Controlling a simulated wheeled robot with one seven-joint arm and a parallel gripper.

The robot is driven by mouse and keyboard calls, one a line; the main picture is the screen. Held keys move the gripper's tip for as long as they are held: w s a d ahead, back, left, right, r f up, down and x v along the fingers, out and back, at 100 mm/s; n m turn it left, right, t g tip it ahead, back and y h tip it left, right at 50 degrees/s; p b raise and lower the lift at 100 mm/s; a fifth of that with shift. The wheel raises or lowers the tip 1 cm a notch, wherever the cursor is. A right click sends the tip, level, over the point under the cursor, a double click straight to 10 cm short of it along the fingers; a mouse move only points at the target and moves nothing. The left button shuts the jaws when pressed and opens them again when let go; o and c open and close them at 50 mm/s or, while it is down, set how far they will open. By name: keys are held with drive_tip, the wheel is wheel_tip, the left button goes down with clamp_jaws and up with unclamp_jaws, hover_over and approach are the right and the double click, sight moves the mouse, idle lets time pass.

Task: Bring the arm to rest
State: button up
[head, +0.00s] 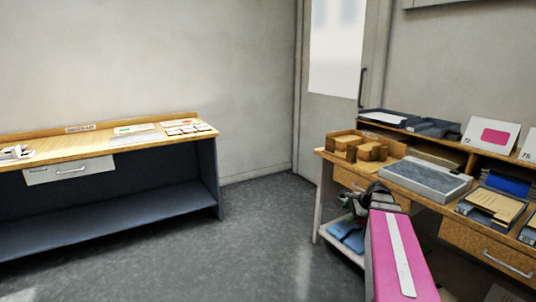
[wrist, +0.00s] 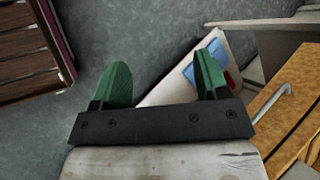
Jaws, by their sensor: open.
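My gripper (wrist: 162,82) has green fingers spread apart on a dark bar in the wrist view. It is open, with nothing between the fingers. Beyond it are the grey floor and part of a white lower shelf (wrist: 172,95). In the head view my pink arm reaches forward at the lower right. Its dark end (head: 366,197) is low beside the front edge of the right desk (head: 408,199). The fingers are hard to make out there.
The right desk holds wooden blocks (head: 357,146), a grey tray (head: 424,178) and card holders. Blue items (head: 347,236) lie on its lower shelf. A second table (head: 75,146) stands left. The grey floor (head: 270,235) between them is clear.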

drive_tip(key=s+a+f+n+g+h, duration=0.5)
drive_tip(key=s+a+f+n, duration=0.7)
drive_tip(key=s+a+n, duration=0.3)
drive_tip(key=shift+s+a+f+n, duration=0.2)
drive_tip(key=shift+f+n, duration=0.1)
drive_tip(key=shift+n, duration=0.5)
